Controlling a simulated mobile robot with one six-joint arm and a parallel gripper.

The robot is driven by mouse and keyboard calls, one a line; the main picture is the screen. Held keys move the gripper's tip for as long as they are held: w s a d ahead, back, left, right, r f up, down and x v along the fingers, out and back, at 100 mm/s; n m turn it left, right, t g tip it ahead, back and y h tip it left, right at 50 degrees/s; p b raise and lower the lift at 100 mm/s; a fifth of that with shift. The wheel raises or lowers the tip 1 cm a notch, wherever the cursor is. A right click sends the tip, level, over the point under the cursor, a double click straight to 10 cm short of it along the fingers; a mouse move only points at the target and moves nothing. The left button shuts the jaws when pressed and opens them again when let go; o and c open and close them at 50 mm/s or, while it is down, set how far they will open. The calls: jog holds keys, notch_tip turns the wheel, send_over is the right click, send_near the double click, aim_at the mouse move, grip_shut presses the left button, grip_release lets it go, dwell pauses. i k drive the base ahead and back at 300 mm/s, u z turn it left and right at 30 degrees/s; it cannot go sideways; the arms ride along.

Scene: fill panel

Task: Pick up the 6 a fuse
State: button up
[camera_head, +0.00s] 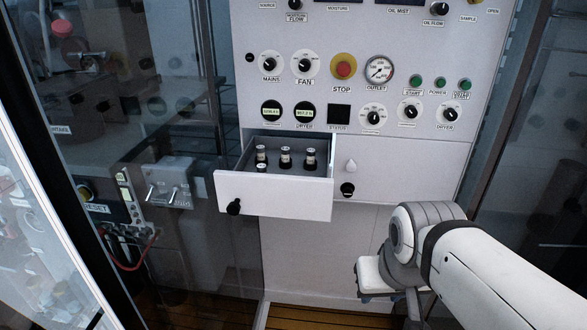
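Several small fuses stand upright in an open drawer (272,196) of the panel. They have pale bodies and dark ends. Three stand in a back row: a left fuse (261,153), a middle fuse (285,156) and a right fuse (310,157). Another fuse (262,168) is nearer the drawer front, partly hidden by it. Their ratings are too small to read, so I cannot tell which is the 6 A fuse. My gripper (378,293) is low, to the right of the drawer and apart from it. Its fingers are partly hidden by my arm, and I cannot see whether they are open.
The drawer front has a black knob (234,207). A closed drawer (385,173) with a black knob is to its right. Dials and a red stop button (343,68) are above. A glass pane and a switch box (170,183) are at the left.

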aim_at(285, 149)
jog(key=z, duration=0.05)
jog(key=k, duration=0.65)
jog(key=u, duration=0.35)
jog(key=i, duration=1.5)
jog(key=u, duration=0.05)
